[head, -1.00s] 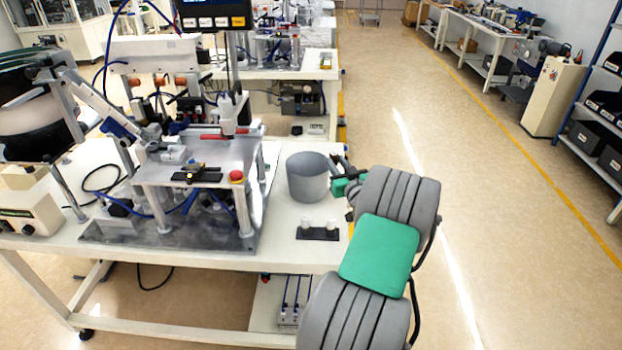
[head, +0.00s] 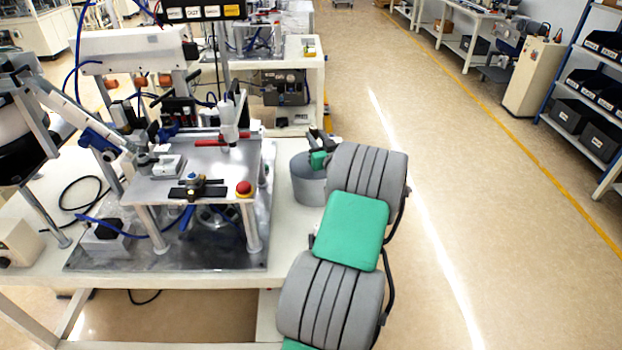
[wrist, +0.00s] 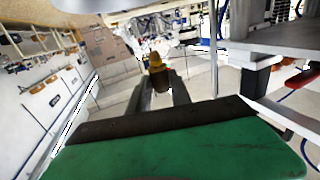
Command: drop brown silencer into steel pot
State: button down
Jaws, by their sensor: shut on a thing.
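The steel pot (head: 308,187) is a grey open cylinder standing upright on the white table's right part. My gripper (head: 317,142) is at the pot's upper rim, over its opening as seen in the head view. In the wrist view my gripper (wrist: 160,92) is shut on the brown silencer (wrist: 160,80), a small brown piece with a yellow-brass end. It sits between the fingertips. In the head view the silencer cannot be made out, and the pot's inside is mostly hidden by my gripper and arm.
A metal fixture (head: 205,160) on posts, with a red button (head: 244,188), stands on the table (head: 30,282) left of the pot. A second bench (head: 312,85) stands behind. The floor to the right is clear.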

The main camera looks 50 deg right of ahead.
jog(key=shift+s+d+f+b, duration=0.1)
jog(key=shift+f+b, duration=0.05)
jog(key=shift+f, duration=0.6)
jog(key=shift+s+d+f+b, duration=0.1)
jog(key=shift+d+f, duration=0.05)
jog(key=shift+f, duration=0.6)
jog(key=shift+s+d+f+b, duration=0.1)
jog(key=shift+f+b, duration=0.05)
jog(key=shift+f, duration=0.6)
jog(key=c, duration=1.1)
grip_release()
jog(key=b+v, duration=0.2)
jog(key=v, duration=0.6)
jog(key=shift+w, duration=0.15)
